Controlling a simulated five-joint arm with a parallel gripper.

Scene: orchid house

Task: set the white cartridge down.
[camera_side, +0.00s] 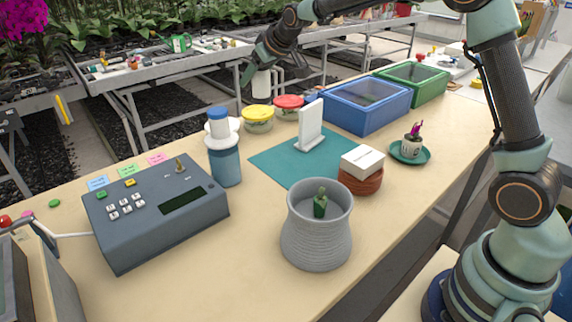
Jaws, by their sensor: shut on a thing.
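My gripper (263,76) hangs from the arm at the top middle. It is shut on the white cartridge (262,86), a short white cylinder that points down. In this view the cartridge is above and behind the yellow-lidded jar (257,119), with its lower end apart from the lid. Its upper part is hidden by the gripper. How far it is above the table (370,240) is hard to tell from this one view.
A red-lidded jar (288,107), a blue bin (367,112) and a green bin (411,80) stand behind. A white panel (310,125) stands on a teal mat (275,160). A blue bottle (224,162), grey console (155,215) and grey pot (316,240) are nearer.

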